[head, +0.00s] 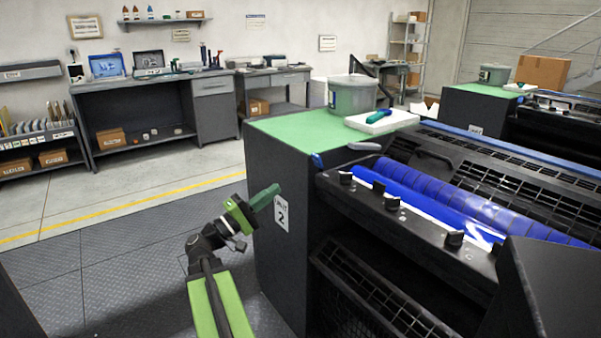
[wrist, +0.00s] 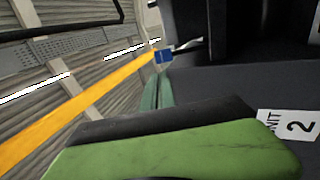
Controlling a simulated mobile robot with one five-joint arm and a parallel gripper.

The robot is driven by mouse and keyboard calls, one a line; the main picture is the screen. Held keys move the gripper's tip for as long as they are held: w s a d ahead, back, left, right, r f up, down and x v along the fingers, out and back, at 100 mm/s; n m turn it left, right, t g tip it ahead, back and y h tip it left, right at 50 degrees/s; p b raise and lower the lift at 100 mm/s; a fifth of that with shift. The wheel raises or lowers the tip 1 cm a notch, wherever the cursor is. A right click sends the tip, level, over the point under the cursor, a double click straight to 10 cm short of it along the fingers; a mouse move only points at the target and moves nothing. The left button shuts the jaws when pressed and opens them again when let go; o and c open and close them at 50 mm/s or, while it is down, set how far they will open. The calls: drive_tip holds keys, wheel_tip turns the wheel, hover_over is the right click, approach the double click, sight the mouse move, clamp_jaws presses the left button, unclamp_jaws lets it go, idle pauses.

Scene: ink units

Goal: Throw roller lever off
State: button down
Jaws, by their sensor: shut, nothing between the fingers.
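A small lever with a blue tip (head: 317,160) sticks out at the left end of the roller unit, beside the green-topped cabinet; I take it for the roller lever. The blue tip (wrist: 164,56) and a short grey arm also show in the wrist view, beyond my fingers. My gripper (head: 274,192) is shut and empty, in front of the cabinet side near the UNIT 2 label. It is lower than the lever and to its left, apart from it. In the wrist view my gripper (wrist: 157,88) points towards the blue tip.
The dark cabinet (head: 275,220) with the UNIT 2 label (head: 282,214) stands close beside my gripper. Its green top carries a grey bucket (head: 352,98) and a white tray (head: 405,119). Blue rollers (head: 470,205) lie to the right. The floor at left is clear.

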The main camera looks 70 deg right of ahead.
sight(315, 159)
drive_tip(key=p+x, duration=0.4)
drive_tip(key=x, duration=0.8)
drive_tip(key=shift+s+d+r+p, duration=0.1)
drive_tip(key=shift+d+r+p, duration=0.1)
drive_tip(key=shift+d+p, duration=0.15)
drive_tip(key=shift+s+d+r, duration=0.1)
drive_tip(key=shift+s+d, duration=0.2)
drive_tip(key=shift+d, duration=0.05)
